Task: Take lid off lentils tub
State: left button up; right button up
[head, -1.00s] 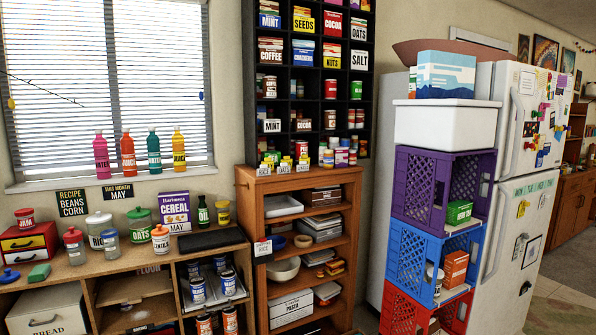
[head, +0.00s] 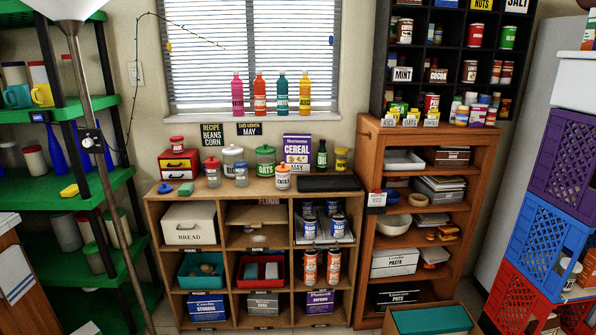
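I cannot make out a tub labelled lentils in the head view. A small blue lid-like piece (head: 165,188) lies at the shelf's left end. Neither of my grippers is in view.
A floor lamp pole (head: 95,130) stands before green shelving (head: 120,178) at left. A taller wooden shelf (head: 368,160) stands right of the cubbies. Purple (head: 570,160) and blue crates (head: 540,235) are stacked at right. A teal-topped box (head: 432,320) is at the bottom.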

aim_at(282, 169)
jog(key=i, duration=1.9)
